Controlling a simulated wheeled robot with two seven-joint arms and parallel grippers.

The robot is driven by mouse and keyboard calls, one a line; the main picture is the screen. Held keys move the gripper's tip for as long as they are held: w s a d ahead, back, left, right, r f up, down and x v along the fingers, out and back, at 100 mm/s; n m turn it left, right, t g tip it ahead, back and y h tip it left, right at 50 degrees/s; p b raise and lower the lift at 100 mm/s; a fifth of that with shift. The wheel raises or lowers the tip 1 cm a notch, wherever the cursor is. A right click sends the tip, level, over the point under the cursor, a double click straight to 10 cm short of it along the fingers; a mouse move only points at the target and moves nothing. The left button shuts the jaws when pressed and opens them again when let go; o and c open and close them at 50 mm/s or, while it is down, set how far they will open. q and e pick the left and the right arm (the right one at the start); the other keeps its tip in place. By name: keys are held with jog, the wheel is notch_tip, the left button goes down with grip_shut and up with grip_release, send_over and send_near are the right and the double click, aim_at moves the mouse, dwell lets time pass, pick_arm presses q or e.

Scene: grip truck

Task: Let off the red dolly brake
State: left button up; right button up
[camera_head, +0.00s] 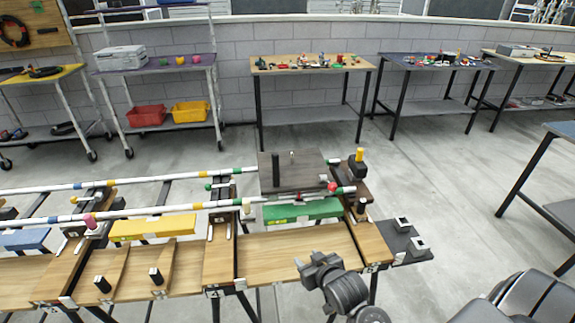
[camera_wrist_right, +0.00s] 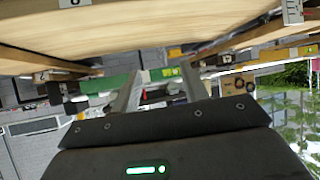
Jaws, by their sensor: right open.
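The dolly (camera_head: 285,177) is a dark flat platform on the white rails (camera_head: 150,226), near the middle of the head view. A small red knob (camera_head: 332,187), which looks like the red brake, sits at its right front edge. My right gripper (camera_head: 306,262) is in front of the dolly and lower in the picture, over the wooden bench, clearly apart from the red knob. In the right wrist view its two fingers (camera_wrist_right: 162,88) stand apart with nothing held between them. I cannot make out the red knob for sure in that view. My left gripper is not in view.
A green block (camera_head: 300,211) lies below the dolly and a yellow block (camera_head: 153,228) to its left. A post with a yellow top (camera_head: 359,156) stands at the rail's right end. The wooden bench (camera_head: 290,248) has bare boards. Tables stand along the wall.

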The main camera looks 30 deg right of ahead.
jog(key=w+d+r+m+t+h+p, duration=0.2)
jog(key=w+d+r+p, duration=0.15)
jog(key=d+r, duration=0.2)
jog(key=m+t+h+p, duration=0.2)
jog(key=m+t+h, duration=0.1)
jog(key=m+h, duration=0.1)
send_near(329, 182)
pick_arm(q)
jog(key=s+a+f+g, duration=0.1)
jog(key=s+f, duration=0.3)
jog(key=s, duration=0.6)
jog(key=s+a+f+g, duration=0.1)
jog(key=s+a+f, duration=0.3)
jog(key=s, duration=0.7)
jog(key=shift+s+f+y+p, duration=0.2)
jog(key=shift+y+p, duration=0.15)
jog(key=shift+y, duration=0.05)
pick_arm(e)
jog(key=x, duration=1)
jog(key=shift+d, duration=0.1)
jog(key=shift+c, duration=0.3)
grip_shut()
